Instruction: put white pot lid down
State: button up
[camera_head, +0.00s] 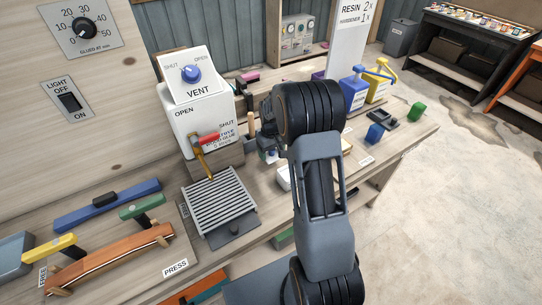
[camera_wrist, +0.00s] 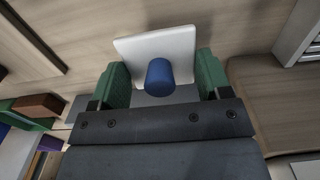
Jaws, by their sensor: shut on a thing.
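The white pot lid (camera_wrist: 140,48) is a pale square plate with a blue round knob (camera_wrist: 160,76) in the wrist view. It sits between the two green fingers of my gripper (camera_wrist: 163,66), which is shut on it. The surface behind the lid is pale wood; I cannot tell whether the lid touches anything. In the head view my arm hides most of the gripper and the lid. A white object (camera_head: 283,178) shows partly beside my arm on the bench; I cannot tell whether it is the pot.
A white VENT box (camera_head: 197,122) with a red-handled lever stands left of my arm, behind a grey slatted rack (camera_head: 219,203). Blue (camera_head: 354,94) and yellow (camera_head: 377,82) pump containers stand at the back right.

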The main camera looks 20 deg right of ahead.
aim_at(271, 157)
jog(key=shift+w+f, duration=0.2)
jog(key=shift+f, duration=0.05)
jog(key=shift+w+f, duration=0.1)
jog(key=shift+f, duration=1.6)
jog(key=shift+f, duration=0.2)
jog(key=o, duration=0.9)
jog(key=shift+r, duration=0.2)
